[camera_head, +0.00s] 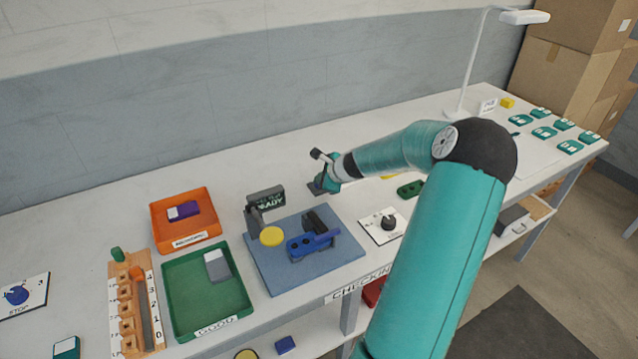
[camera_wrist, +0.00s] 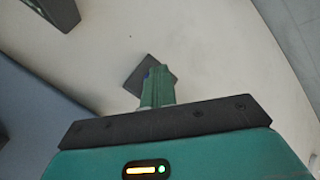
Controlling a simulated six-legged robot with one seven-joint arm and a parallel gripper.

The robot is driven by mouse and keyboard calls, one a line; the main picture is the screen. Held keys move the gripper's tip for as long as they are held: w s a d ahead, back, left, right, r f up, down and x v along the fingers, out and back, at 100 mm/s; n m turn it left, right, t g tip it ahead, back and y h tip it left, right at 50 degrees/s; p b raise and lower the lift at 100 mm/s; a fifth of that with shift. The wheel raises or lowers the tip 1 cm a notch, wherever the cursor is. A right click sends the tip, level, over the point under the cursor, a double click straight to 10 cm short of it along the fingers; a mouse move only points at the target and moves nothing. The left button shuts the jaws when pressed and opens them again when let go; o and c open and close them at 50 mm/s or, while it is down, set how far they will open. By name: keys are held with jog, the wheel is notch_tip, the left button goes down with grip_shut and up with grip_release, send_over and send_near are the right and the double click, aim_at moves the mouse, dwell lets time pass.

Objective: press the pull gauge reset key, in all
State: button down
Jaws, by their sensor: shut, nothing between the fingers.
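My gripper (camera_head: 322,186) is shut and empty, low over the white bench behind the blue mat. In the wrist view its green fingers (camera_wrist: 158,84) are together and reach over a small dark square plate (camera_wrist: 143,72). No reset key label is readable.
An orange tray (camera_head: 183,245) and a green tray (camera_head: 178,312) labelled GOOD stand left of the mat. A wooden peg rack (camera_head: 135,310) is beside them. A knob plate (camera_head: 383,228) lies right of the mat. A white lamp (camera_head: 465,80) stands at the back right.

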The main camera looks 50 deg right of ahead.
jog(key=shift+s+d+f, duration=0.3)
jog(key=shift+s+f, duration=0.2)
jog(key=shift+s+d+r, duration=0.15)
jog(key=shift+d+r, duration=0.05)
jog(key=shift+r, duration=0.3)
jog(key=shift+s+d+r, duration=0.1)
jog(key=shift+d+r, duration=0.05)
jog(key=shift+r, duration=0.35)
jog(key=shift+w+a+r, duration=0.1)
jog(key=shift+w+a, duration=0.1)
jog(key=shift+w, duration=0.05)
jog(key=shift+w+r, duration=0.1)
jog(key=shift+r, duration=2.45)
jog(key=shift+a, duration=0.1)
